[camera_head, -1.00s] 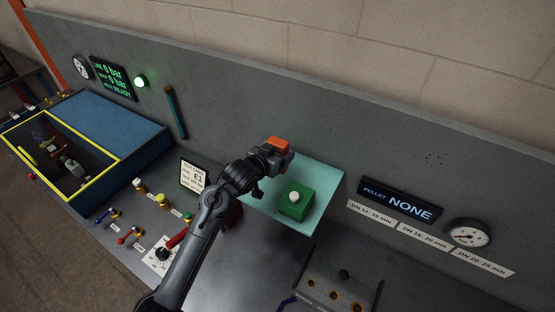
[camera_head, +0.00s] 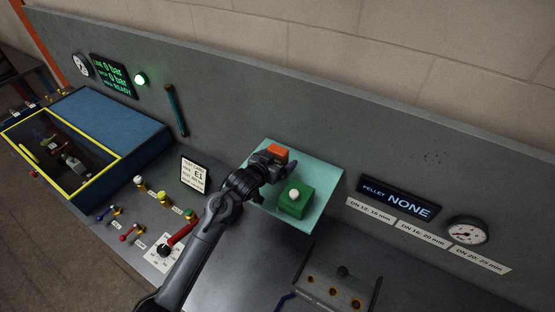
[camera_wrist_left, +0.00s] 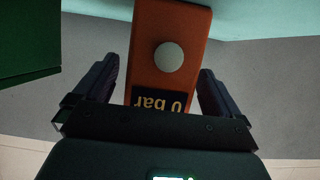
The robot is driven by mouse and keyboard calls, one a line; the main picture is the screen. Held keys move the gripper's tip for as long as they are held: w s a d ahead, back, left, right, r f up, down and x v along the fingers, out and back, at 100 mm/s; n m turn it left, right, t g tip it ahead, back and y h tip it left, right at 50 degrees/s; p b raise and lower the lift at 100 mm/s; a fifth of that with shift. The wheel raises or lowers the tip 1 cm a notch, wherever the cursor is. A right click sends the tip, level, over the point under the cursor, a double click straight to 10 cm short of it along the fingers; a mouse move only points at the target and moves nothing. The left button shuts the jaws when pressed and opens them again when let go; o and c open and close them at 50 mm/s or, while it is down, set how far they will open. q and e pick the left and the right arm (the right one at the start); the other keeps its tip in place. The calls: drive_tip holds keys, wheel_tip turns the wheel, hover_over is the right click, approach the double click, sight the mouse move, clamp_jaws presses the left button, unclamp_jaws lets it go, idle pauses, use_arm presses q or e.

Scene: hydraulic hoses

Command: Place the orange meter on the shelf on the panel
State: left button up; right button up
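The orange meter (camera_head: 277,151) is above or on the teal shelf (camera_head: 325,180), near its back left part; I cannot tell if it touches the surface. In the left wrist view the meter (camera_wrist_left: 168,85) shows a white round knob and an upside-down "0 bar" display. My left gripper (camera_head: 268,160) has one finger on each side of the meter. A narrow gap shows beside the left-hand finger, and the meter is slightly tilted between the fingers (camera_wrist_left: 159,80). My right gripper is not in view.
A green block (camera_head: 295,204) with a white knob stands on the shelf, close to the meter. The grey panel (camera_head: 230,110) rises behind. A test card (camera_head: 194,174), valves and a red lever (camera_head: 182,234) lie left. A fitting block (camera_head: 335,285) stands below the shelf.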

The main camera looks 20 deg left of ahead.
use_arm(q)
drive_tip(key=shift+r, duration=0.15)
drive_tip(key=shift+s+a+r, duration=0.1)
drive_tip(key=shift+s+r, duration=0.1)
drive_tip(key=shift+s, duration=0.2)
drive_tip(key=b+v, duration=0.1)
drive_tip(key=v, duration=0.9)
drive_tip(key=s+f+g+y, duration=0.1)
drive_tip(key=s+f+g, duration=0.2)
drive_tip(key=s, duration=0.8)
drive_tip(key=s+a+f+g+y, duration=0.1)
drive_tip(key=s+f+g, duration=0.2)
drive_tip(key=s+f, duration=0.4)
drive_tip(key=s+f+g, duration=0.3)
drive_tip(key=s+f, duration=0.3)
drive_tip(key=s, duration=1)
drive_tip(key=shift+s+a+n+y, duration=0.2)
drive_tip(key=shift+s+n+y, duration=0.1)
drive_tip(key=shift+y, duration=0.1)
wheel_tip(320, 180, up, 5)
drive_tip(key=p, duration=0.5)
drive_tip(key=shift+f, duration=0.1)
